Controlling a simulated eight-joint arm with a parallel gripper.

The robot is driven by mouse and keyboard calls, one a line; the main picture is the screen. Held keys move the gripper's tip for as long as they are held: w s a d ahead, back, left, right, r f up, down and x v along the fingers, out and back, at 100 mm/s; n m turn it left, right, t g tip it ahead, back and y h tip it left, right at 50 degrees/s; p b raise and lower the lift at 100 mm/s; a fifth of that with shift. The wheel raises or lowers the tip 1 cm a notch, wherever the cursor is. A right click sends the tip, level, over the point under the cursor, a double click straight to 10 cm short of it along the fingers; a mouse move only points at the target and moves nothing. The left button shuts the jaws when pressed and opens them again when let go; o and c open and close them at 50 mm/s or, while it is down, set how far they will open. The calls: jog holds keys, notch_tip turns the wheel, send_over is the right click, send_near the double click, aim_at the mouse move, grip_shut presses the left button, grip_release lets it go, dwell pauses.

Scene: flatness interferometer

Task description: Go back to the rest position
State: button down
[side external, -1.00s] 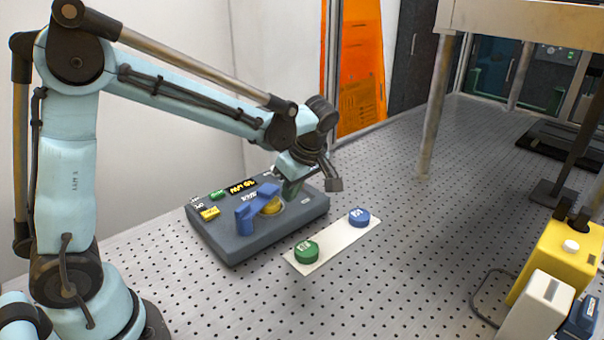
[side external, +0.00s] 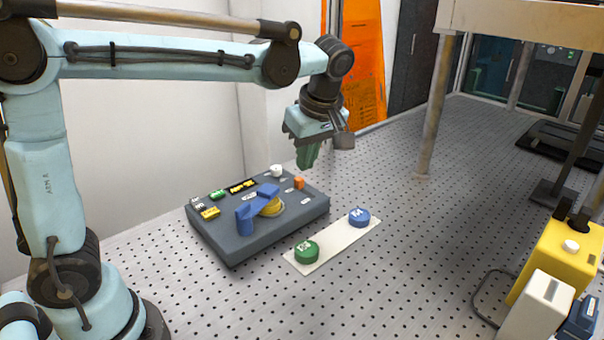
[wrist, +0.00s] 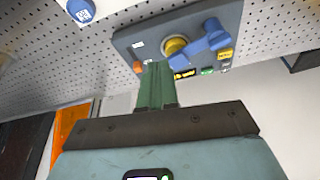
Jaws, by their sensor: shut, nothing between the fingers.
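My gripper (side external: 308,156) hangs in the air above the back right part of a dark grey control box (side external: 240,252). Its green fingers are together and empty, pointing down, clear of the box. In the wrist view the fingers (wrist: 157,85) also look closed. The box carries a blue lever handle (side external: 257,205) on a yellow round base (side external: 273,207), a white knob (side external: 277,171), an orange button (side external: 299,183), and green and yellow labelled parts. In the wrist view the blue handle (wrist: 205,42) and yellow base (wrist: 174,46) show beyond the fingers.
A white plate (side external: 330,246) in front of the box bears a green button (side external: 307,251) and a blue button (side external: 359,217). A post (side external: 437,110) stands at the back right. Yellow and white units (side external: 560,262) stand at the right. The perforated table between is clear.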

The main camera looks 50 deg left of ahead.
jog(key=s+f+m+t+h, duration=0.3)
jog(key=s+f+m+t, duration=0.2)
jog(key=s+m, duration=0.5)
jog(key=m+t, duration=0.1)
jog(key=m, duration=0.5)
jog(key=shift+s+a+t+h, duration=0.2)
jog(key=shift+a+t+h, duration=0.1)
jog(key=shift+h, duration=0.1)
